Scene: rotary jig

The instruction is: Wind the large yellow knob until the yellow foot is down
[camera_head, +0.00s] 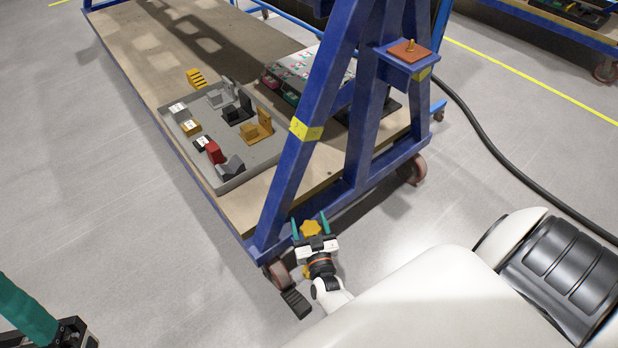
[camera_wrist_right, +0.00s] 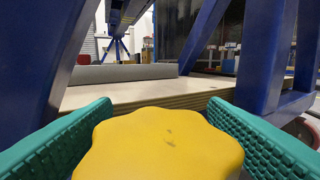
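The large yellow knob (camera_head: 311,228) with a lobed rim is at the near lower corner of the blue frame. My right gripper (camera_head: 310,224) has its two teal fingers on either side of it, spread apart, with small gaps visible in the head view. In the right wrist view the knob (camera_wrist_right: 160,148) fills the space between the fingers. A small yellow part (camera_head: 307,271) shows below the right gripper; I cannot tell if it is the yellow foot, nor its height. My left gripper (camera_head: 28,315) is partly in view at the lower left, one teal finger showing.
A blue wheeled frame (camera_head: 308,130) carries a wooden deck (camera_head: 250,205) with a grey tray (camera_head: 235,184) of several small parts. Castors (camera_head: 278,273) stand by the near corner. A black pedal-like piece (camera_head: 296,303) is below. A black cable (camera_head: 500,155) crosses the floor right.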

